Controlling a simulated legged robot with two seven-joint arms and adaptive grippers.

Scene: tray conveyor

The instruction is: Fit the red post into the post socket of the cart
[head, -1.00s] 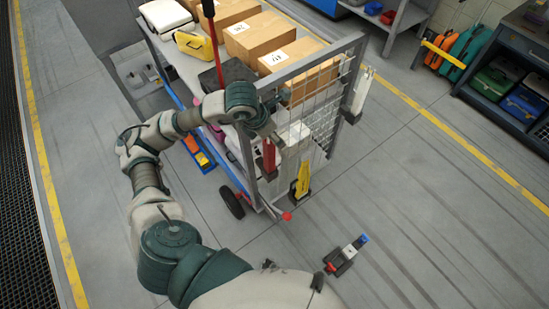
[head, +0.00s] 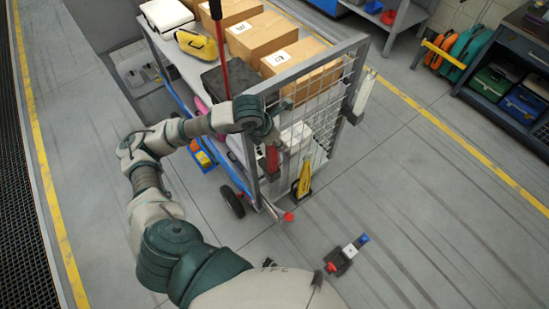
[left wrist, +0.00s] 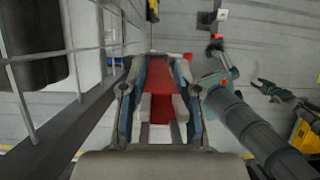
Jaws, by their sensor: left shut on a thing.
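The red post (head: 271,158) is upright at the near end of the cart (head: 262,88). My left gripper (head: 272,142) is shut on it, beside the wire mesh end panel. In the left wrist view the red post (left wrist: 160,78) lies between the two fingers of my left gripper (left wrist: 160,98). The post's lower end is hard to make out in either view. I cannot clearly pick out the post socket; the gripper and cart frame may hide it. A dark two-pronged shape in the left wrist view looks like my right gripper (left wrist: 264,87), open and empty.
Cartons (head: 262,39) and a yellow case (head: 196,45) are on the cart's top. A yellow object (head: 303,178) stands by its lower mesh. A red, white and blue object (head: 347,254) lies on the floor. Floor right of the cart is mostly free.

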